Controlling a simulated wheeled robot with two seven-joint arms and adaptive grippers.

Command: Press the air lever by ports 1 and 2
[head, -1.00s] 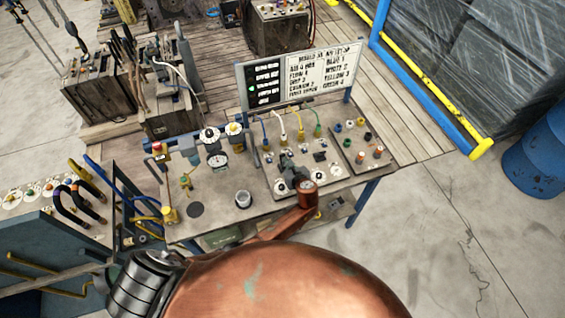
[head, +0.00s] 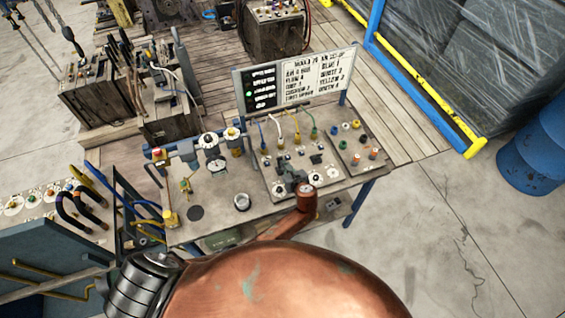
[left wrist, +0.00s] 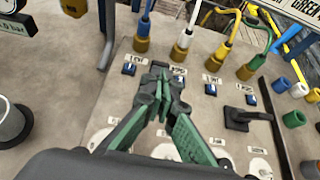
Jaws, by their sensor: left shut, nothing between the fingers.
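My left gripper (head: 282,170) is over the port panel (head: 283,186) on the bench. In the left wrist view its green-padded fingers (left wrist: 161,88) are shut with nothing between them. The fingertips are just in front of the ports with the blue hose (left wrist: 143,40) and white hose (left wrist: 182,42). Dark shapes at the fingertips blend together, so I cannot make out a lever there or tell contact. A black lever (left wrist: 243,116) stands to the right, in front of the yellow-hose port (left wrist: 217,55) and green-hose port (left wrist: 249,68). My right gripper is not in view.
A notice board (head: 297,78) stands behind the ports. A plate with coloured plugs (head: 356,145) is on the right. Clear floor lies beyond the bench's right side.

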